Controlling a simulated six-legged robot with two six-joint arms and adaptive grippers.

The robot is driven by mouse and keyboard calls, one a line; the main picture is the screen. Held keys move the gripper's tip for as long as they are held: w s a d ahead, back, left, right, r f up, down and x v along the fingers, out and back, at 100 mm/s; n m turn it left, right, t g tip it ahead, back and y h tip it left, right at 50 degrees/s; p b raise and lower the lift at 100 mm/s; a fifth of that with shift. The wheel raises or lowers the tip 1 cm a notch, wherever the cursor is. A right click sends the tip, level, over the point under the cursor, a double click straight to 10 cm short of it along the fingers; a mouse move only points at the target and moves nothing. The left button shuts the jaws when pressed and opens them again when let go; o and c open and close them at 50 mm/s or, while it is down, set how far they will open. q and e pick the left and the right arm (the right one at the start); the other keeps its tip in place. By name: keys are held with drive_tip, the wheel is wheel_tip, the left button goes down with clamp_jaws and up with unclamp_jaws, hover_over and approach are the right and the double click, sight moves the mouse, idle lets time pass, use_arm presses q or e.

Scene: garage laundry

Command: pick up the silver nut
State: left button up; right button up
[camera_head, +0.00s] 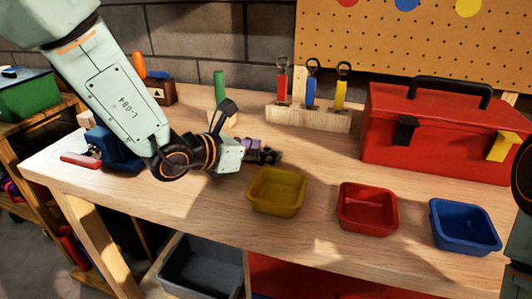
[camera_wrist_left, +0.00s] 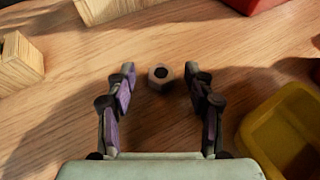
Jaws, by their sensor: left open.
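The silver nut (camera_wrist_left: 160,76) lies on the wooden workbench, small and six-sided with a dark hole in its middle. In the left wrist view it sits just beyond and between the fingertips of my left gripper (camera_wrist_left: 158,84), touching neither finger. The left gripper is open and empty, its fingers with purple pads on either side. In the head view my left gripper (camera_head: 264,155) is low over the bench behind the yellow bin. I cannot make out the nut in the head view. My right gripper is not in view.
The yellow bin (camera_head: 277,209) is close to the left gripper. A red bin (camera_head: 367,226) and a blue bin (camera_head: 464,242) stand further right. A wooden tool rack (camera_head: 307,118) and a red toolbox (camera_head: 430,150) stand at the back. A blue vise (camera_head: 118,152) is at the left.

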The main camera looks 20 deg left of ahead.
use_arm(q)
drive_tip(key=shift+d, duration=0.2)
drive_tip(key=c, duration=0.4)
drive_tip(key=shift+a, duration=0.2)
drive_tip(key=c, duration=0.5)
drive_tip(key=shift+d, duration=0.15)
clamp_jaws()
